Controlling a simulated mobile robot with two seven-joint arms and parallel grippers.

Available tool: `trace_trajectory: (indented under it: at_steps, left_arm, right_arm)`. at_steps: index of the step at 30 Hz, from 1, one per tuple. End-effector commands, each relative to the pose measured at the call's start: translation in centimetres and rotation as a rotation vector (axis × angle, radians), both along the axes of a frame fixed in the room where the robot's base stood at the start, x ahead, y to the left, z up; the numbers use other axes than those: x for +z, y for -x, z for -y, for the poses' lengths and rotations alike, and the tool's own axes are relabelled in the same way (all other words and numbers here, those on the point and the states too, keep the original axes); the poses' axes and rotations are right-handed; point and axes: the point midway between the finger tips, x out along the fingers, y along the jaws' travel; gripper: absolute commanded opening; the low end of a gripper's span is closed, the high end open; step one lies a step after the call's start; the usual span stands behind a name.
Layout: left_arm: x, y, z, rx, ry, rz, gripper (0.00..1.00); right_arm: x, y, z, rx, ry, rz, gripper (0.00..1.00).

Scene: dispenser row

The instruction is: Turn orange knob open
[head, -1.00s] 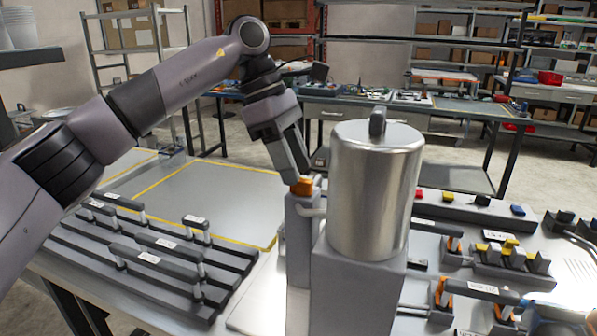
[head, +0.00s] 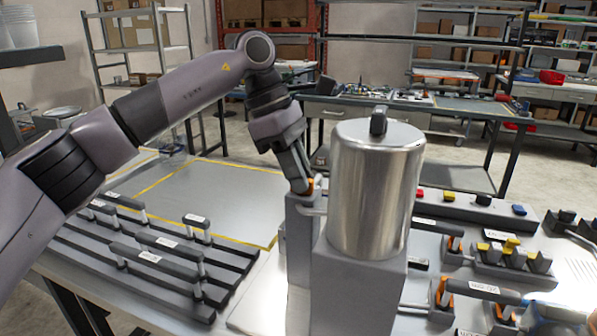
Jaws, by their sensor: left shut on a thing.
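The orange knob (head: 310,187) sits on top of a grey post beside the steel canister (head: 372,190), in the middle of the head view. My left gripper (head: 303,186) reaches down from above and is shut on the orange knob. Its fingers hide most of the knob, and only a strip of orange shows on the right side. A short pale spout (head: 313,211) sticks out just below the knob. How far the knob is turned cannot be told. My right gripper is not in view.
Dark rails with handles (head: 160,245) lie on the table at left. At right are blocks with several red, yellow and blue buttons (head: 472,200) and orange-ended handles (head: 482,290). The yellow-lined table area (head: 210,190) behind is clear.

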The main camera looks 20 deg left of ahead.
Motion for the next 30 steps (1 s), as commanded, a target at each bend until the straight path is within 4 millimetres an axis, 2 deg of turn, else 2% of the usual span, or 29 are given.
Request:
trace_trajectory:
  at_steps: [8, 30]
  left_arm:
    - [-0.1, 0.1, 0.0, 0.153, 0.000, 0.003, 0.00]
    - [-0.1, 0.5, 0.2, 0.846, 0.001, 0.005, 0.00]
  right_arm:
    - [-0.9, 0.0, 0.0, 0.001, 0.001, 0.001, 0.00]
    - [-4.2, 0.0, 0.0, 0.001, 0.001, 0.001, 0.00]
